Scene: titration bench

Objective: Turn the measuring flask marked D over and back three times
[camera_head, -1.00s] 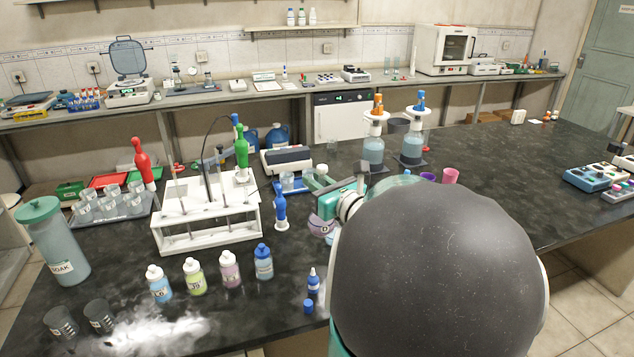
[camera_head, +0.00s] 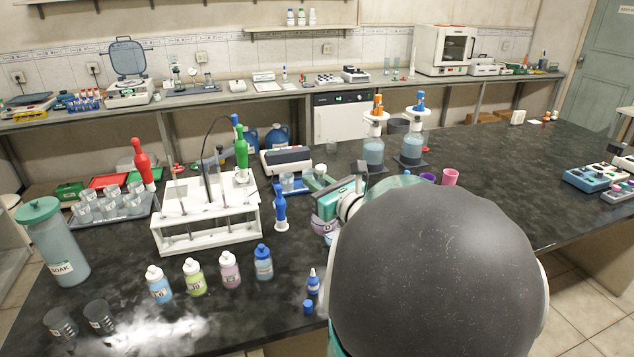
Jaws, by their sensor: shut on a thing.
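The measuring flask marked D (camera_head: 322,226) shows as a rounded, purplish bulb just left of my arm's large dark dome. Its letter is hard to read now, and much of the flask is hidden behind my gripper and arm. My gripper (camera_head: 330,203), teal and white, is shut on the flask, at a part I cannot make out. I cannot tell the flask's exact tilt or whether it touches the bench.
Two dispenser bottles, one here (camera_head: 373,150), stand behind.

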